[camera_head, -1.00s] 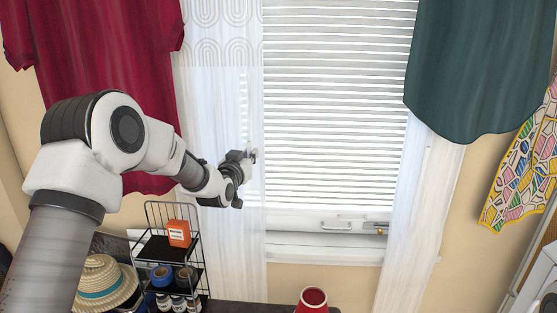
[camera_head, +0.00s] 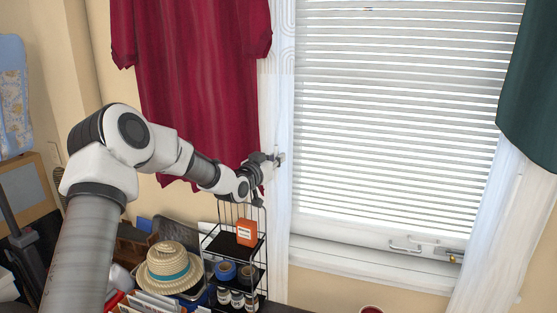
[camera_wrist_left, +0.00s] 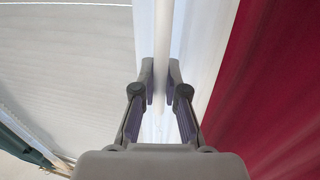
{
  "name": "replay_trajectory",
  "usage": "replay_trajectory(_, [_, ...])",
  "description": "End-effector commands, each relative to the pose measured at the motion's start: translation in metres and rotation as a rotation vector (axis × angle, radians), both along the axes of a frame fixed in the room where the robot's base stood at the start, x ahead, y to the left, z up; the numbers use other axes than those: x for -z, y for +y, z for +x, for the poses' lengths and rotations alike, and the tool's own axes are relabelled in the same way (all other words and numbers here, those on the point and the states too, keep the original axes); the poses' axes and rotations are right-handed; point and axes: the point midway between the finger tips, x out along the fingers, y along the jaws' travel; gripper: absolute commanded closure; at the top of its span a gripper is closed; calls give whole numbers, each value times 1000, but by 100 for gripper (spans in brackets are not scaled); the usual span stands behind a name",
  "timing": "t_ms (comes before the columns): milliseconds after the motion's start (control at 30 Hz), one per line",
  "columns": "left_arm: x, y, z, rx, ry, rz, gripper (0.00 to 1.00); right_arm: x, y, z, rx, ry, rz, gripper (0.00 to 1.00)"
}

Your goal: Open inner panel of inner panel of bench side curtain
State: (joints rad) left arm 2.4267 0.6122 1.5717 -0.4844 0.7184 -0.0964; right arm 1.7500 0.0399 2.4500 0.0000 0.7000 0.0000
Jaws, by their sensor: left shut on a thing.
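The white sheer inner panel (camera_head: 281,220) hangs in a narrow strip at the left side of the window. My left gripper (camera_head: 277,160) is at the panel's window-side part, about halfway up the visible strip. The held cloth right at the fingertips is partly hidden. My right gripper is not in view.
A red garment-like curtain (camera_head: 205,80) hangs left of the panel. The blinds (camera_head: 400,110) cover the window; a dark green cloth (camera_head: 535,90) and another white panel (camera_head: 490,240) hang at right. A wire rack (camera_head: 262,255) and straw hat (camera_head: 168,268) stand below my arm.

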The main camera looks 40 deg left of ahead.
Motion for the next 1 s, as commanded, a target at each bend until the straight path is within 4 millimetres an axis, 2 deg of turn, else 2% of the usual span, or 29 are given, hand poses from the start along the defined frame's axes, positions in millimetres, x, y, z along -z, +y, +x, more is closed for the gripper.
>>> replay_trajectory(33, [-2,0,0,-1,-5,1,100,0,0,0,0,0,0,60])
replay_trajectory(67, [-2,0,0,-1,-5,1,78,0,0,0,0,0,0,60])
replay_trajectory(100, [-2,0,0,-1,-5,1,64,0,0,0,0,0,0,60])
replay_trajectory(133, [-2,0,0,-1,-4,1,62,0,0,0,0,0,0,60])
replay_trajectory(400, [-1,0,0,0,-2,0,62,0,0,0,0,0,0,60])
replay_trajectory(533, [-1,0,-10,-2,-2,-4,62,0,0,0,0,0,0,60])
replay_trajectory(667, [-2,-3,-37,0,-4,-8,62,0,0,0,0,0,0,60])
replay_trajectory(900, [-2,-7,-98,-1,-7,-10,62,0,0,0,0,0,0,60])
replay_trajectory(1000, [-2,-8,-112,-3,-6,-7,62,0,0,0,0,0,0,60])
